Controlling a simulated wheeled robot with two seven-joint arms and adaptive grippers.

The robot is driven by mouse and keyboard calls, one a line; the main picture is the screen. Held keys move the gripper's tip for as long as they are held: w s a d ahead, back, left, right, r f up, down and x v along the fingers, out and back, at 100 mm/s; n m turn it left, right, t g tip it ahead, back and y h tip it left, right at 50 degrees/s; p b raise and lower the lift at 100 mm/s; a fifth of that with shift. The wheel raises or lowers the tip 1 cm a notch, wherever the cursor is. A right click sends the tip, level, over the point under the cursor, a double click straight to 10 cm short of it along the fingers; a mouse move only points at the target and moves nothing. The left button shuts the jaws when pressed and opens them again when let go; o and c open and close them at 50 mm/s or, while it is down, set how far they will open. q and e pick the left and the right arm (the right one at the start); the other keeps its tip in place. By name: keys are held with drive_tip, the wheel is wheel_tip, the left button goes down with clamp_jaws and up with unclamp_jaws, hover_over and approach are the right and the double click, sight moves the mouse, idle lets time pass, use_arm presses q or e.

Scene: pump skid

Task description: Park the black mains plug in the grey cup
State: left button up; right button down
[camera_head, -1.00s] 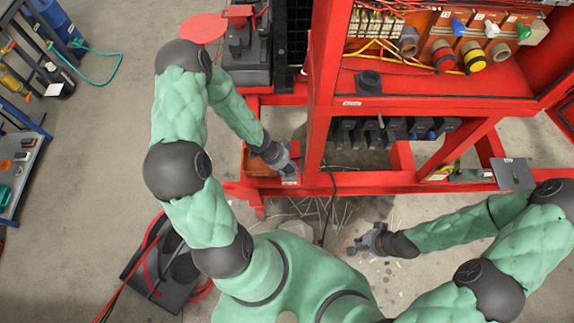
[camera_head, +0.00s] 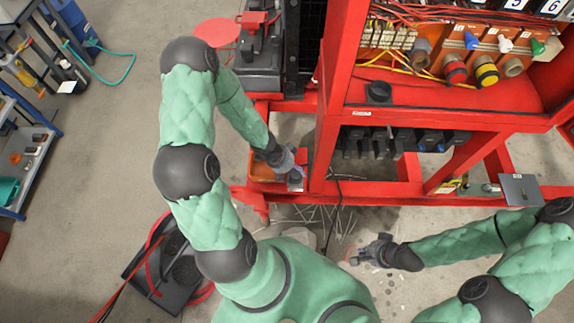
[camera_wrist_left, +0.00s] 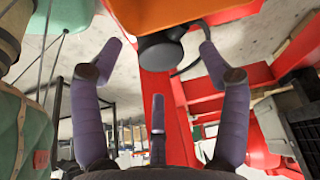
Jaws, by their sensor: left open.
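A black, round-ended object (camera_wrist_left: 160,50), which looks like the mains plug, sits between the spread fingers of my left gripper (camera_wrist_left: 155,62) in the left wrist view. A black cable runs from it to the right. The fingers do not appear closed on it. In the head view my left gripper (camera_head: 290,165) is at the red frame's lower left, beside an orange tray, and largely covers the plug. A dark grey cup (camera_head: 380,92) stands on the red shelf, up and right of that gripper. My right gripper (camera_head: 368,252) appears open and empty, low over the floor.
A red upright post (camera_head: 335,90) stands between my left gripper and the cup. Yellow and red wires and large connectors (camera_head: 470,70) are behind the cup. A black cable (camera_head: 335,205) hangs by the lower rail. A grey plate (camera_head: 520,190) is at right.

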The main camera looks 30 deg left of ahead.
use_arm(q)
drive_tip(key=shift+v, duration=2.7)
drive_tip(key=shift+s, duration=0.15)
